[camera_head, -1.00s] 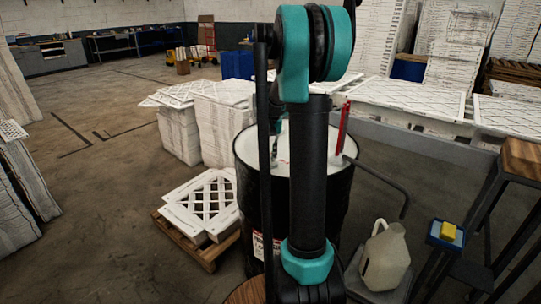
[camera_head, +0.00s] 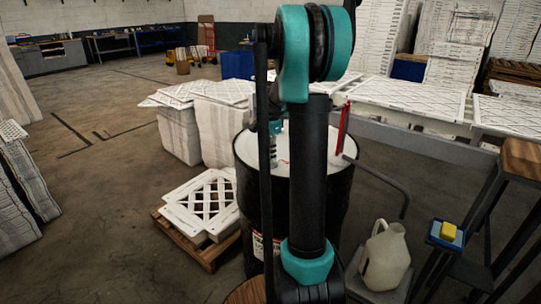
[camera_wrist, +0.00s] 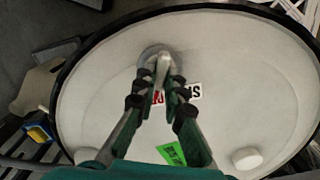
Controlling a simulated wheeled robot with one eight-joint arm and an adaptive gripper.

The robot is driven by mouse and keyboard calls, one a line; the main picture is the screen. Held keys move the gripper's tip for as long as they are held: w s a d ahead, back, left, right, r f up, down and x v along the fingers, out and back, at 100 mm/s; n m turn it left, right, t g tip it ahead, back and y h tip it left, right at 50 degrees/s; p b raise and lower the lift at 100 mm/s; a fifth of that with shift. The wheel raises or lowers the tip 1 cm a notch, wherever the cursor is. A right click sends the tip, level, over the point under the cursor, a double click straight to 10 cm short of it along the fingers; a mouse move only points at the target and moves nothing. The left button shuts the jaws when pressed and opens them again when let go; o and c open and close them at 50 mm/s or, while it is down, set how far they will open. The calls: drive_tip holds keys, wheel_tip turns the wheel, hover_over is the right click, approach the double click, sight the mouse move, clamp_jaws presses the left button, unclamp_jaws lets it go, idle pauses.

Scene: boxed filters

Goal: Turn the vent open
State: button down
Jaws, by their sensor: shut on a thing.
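A black drum (camera_head: 338,205) with a white lid stands in front of me, partly hidden behind my arm in the head view. In the wrist view the lid (camera_wrist: 100,85) fills most of the picture. The vent (camera_wrist: 162,66), a light grey upright tab on a round grey base, sits near the lid's far edge. My gripper (camera_wrist: 161,80) is over the lid with its fingertips closed on the tab's two sides. The fingers partly hide the base and a label. In the head view my arm hides the vent.
A white cap (camera_wrist: 247,158) and a green sticker (camera_wrist: 172,153) are on the lid. A red upright piece (camera_head: 343,128) stands at the drum's right side. A beige jug (camera_head: 385,258) and a stool with a yellow sponge (camera_head: 448,231) are at right. A pallet with white filters (camera_head: 205,205) is at left.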

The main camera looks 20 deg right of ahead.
drive_tip(key=shift+m, duration=2)
drive_tip(key=c, duration=1.6)
unclamp_jaws()
wheel_tip(320, 180, up, 12)
drive_tip(key=s+a+f+n+t, duration=0.2)
drive_tip(key=s+a+f+n, duration=0.3)
drive_tip(key=s+f+n, duration=0.5)
drive_tip(key=s+a+f+n+t, duration=0.2)
drive_tip(key=s+a+f+n, duration=0.4)
drive_tip(key=s+f+n, duration=0.4)
drive_tip(key=s+f, duration=0.1)
drive_tip(key=s, duration=0.4)
drive_tip(key=shift+s+f, duration=0.25)
drive_tip(key=shift+s, duration=0.15)
